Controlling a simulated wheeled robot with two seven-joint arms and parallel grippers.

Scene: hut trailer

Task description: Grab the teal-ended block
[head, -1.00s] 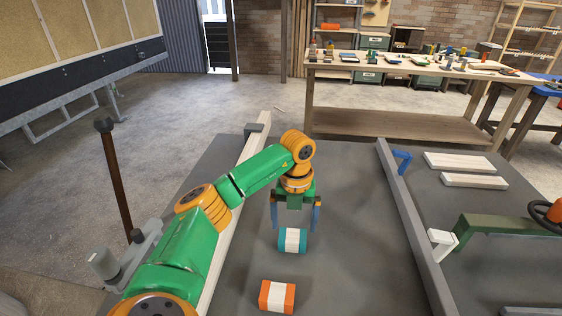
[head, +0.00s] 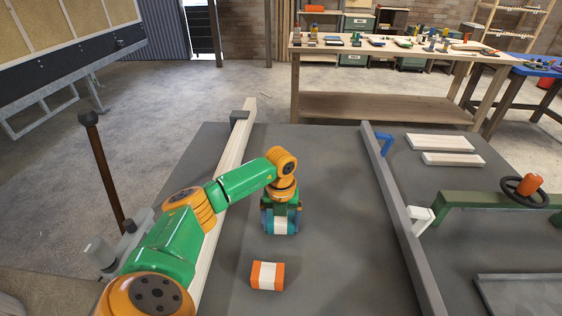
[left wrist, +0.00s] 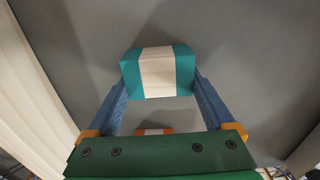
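The teal-ended block (head: 280,227) has a white middle band and sits on the grey surface (head: 335,215). My left gripper (head: 280,220) points down over it, with one blue finger at each teal end. In the left wrist view the teal-ended block (left wrist: 158,72) lies between the fingertips of my left gripper (left wrist: 160,84), which appear closed against its ends. I cannot tell whether the block is raised at all. My right gripper is not in view.
An orange-ended block (head: 267,276) lies nearer on the same surface. A pale beam (head: 234,150) runs along the left and a grey rail (head: 395,205) along the right. Two pale boards (head: 440,143) lie beyond the rail. The surface between is otherwise clear.

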